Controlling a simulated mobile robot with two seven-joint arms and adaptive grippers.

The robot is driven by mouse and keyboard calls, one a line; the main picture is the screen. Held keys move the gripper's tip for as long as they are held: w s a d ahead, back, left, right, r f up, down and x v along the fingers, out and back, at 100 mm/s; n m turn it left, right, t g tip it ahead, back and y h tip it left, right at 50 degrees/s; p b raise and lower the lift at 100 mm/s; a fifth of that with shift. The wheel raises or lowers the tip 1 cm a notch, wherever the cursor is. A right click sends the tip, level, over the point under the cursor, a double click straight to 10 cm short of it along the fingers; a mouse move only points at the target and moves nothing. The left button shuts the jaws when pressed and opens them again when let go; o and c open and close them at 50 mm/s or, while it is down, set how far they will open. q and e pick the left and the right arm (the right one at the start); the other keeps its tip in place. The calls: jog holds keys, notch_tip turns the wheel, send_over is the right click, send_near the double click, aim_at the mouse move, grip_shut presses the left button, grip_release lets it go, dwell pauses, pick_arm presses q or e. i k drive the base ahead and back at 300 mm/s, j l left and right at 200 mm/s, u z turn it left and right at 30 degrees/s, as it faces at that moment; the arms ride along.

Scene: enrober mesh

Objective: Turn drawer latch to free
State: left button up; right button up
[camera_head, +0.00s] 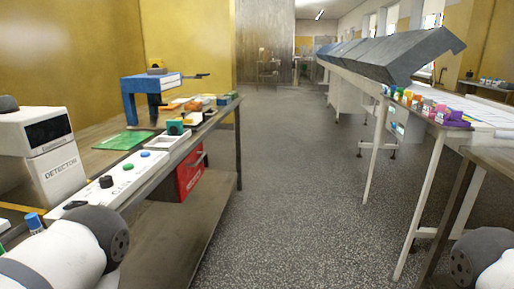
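A red box or drawer (188,180) with a dark handle-like part on its front sits under the left bench, near the middle of the view. No drawer latch can be made out clearly; the red front is small and seen at an angle. Parts of my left arm show at the lower left and parts of my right arm at the lower right corner. Neither gripper is in view. Both visible arm parts are apart from the red box.
The left bench (170,165) carries a white detector (62,180), a button panel (130,175), a green board (124,140) and a blue stand (150,85). A long conveyor with a grey cover (390,55) and colourful small items runs along the right. The speckled floor (290,190) between is clear.

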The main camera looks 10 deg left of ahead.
aim_at(205, 160)
jog(key=i+l, duration=0.2)
jog(key=i, duration=0.35)
jog(key=i+l, duration=0.15)
jog(key=i, duration=0.4)
jog(key=i+l, duration=0.2)
jog(key=i, duration=0.4)
jog(key=i+l, duration=0.2)
jog(key=i, duration=0.35)
jog(key=i+l+u, duration=0.1)
jog(key=i+u, duration=0.15)
jog(key=u, duration=0.2)
jog(key=i+l+u, duration=0.2)
jog(key=u, duration=0.3)
jog(key=i+l+u, duration=0.25)
jog(key=u, duration=0.2)
jog(key=i+l+u, duration=0.1)
jog(key=l+u, duration=0.35)
